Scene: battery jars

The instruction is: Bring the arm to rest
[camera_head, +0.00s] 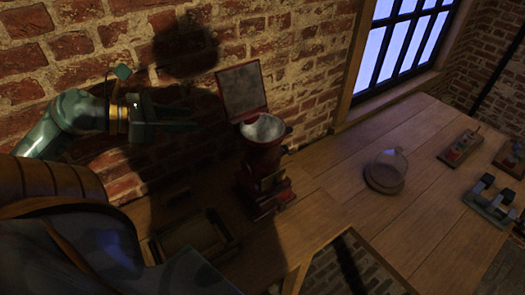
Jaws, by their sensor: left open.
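My left arm comes in from the left, and its gripper (178,113) is raised in front of the brick wall, above the table. The gripper is open, with its dark fingers pointing right and nothing seen between them. It is apart from the red grinder-like device (264,165), which stands to its right with a metal bowl and a raised square lid. My right gripper is not in view.
A shallow wooden tray (195,240) lies on the wooden table (335,180) below the gripper. A glass dome (386,170) stands farther right, with small apparatus (489,197) at the right edge. The table between device and dome is clear. A brick wall (310,50) stands behind.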

